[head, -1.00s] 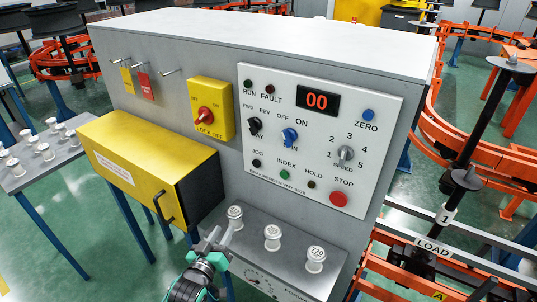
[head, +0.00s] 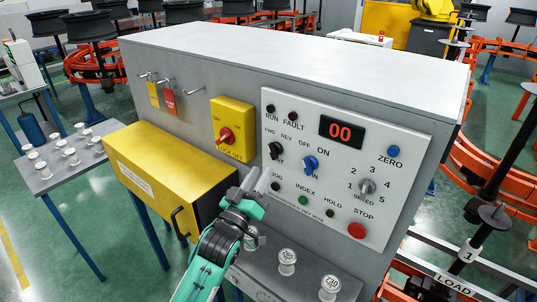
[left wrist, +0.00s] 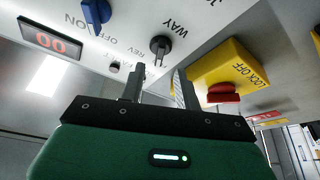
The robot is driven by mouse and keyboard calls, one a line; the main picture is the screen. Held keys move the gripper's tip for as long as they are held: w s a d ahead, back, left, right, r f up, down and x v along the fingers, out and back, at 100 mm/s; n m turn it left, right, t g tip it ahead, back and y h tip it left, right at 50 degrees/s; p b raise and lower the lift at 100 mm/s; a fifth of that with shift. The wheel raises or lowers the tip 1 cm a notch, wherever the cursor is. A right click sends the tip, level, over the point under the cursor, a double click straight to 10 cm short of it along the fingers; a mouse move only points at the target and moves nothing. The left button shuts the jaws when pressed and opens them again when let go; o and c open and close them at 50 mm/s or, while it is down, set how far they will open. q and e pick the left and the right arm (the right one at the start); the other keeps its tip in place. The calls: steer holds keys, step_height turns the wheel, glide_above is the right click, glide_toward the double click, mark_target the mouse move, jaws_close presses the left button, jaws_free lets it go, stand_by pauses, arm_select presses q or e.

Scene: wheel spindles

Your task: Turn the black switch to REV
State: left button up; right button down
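The black switch (head: 274,150) is a small round knob on the upper left of the white panel, below the FWD and REV labels. It also shows in the left wrist view (left wrist: 160,45), ahead of the gap between the fingers. I cannot tell exactly which label it points to. My left gripper (head: 255,179) is in front of the panel, below the black switch and apart from it. Its two fingers are parted with nothing between them; they also show in the left wrist view (left wrist: 159,80). My right gripper is not in view.
A blue switch (head: 310,163) sits right of the black one. A yellow lock-off plate with a red knob (head: 224,135) is to the left. A yellow box (head: 155,170) juts out at lower left. White spools (head: 287,262) stand on the ledge below.

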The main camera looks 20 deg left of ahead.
mark_target(271, 155)
arm_select(q)
steer(key=shift+p+x, duration=0.75)
steer(key=shift+x, duration=2.05)
jaws_close()
